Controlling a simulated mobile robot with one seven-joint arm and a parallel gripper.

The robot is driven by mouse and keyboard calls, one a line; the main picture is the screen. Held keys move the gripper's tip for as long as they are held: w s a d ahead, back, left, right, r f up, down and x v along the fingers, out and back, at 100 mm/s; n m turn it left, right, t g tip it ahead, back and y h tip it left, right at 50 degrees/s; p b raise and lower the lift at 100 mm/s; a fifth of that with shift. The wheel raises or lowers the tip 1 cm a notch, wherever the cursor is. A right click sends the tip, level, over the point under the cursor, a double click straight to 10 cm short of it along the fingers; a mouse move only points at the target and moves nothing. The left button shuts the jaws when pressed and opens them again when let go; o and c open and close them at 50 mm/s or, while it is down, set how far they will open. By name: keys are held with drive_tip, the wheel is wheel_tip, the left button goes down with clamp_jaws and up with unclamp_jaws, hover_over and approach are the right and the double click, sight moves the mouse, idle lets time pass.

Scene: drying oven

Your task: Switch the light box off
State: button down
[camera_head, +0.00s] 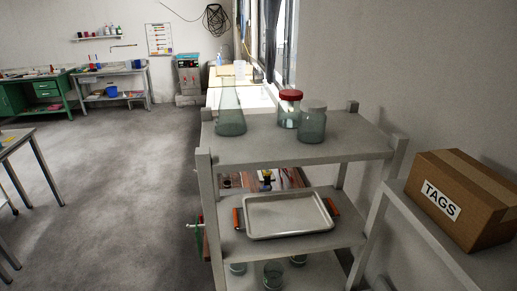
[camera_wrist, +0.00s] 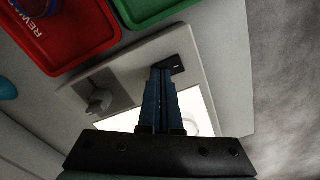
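The light box (camera_wrist: 140,73) shows in the wrist view as a grey slab with a bright white, lit panel (camera_wrist: 193,105). A small black switch (camera_wrist: 178,64) sits on its frame, just beyond my fingertips. My gripper (camera_wrist: 161,71) has its two dark blue fingers together, with nothing seen between them. The fingertips lie beside the switch in the picture; I cannot tell whether they touch it. My fingers and the gripper body hide part of the lit panel. Neither the gripper nor the light box can be made out in the head view.
In the wrist view, a grey knob-like part (camera_wrist: 99,100) stands on the frame, with a red tray (camera_wrist: 66,35) and a green tray (camera_wrist: 150,8) beyond. The head view shows a shelf rack (camera_head: 300,150) with glassware, a TAGS box (camera_head: 470,195) and open floor (camera_head: 110,190).

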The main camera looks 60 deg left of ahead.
drive_tip(key=shift+f, duration=0.1)
wheel_tip(320, 180, up, 7)
drive_tip(key=p, duration=0.7)
drive_tip(key=shift+p, duration=0.35)
idle(0.4)
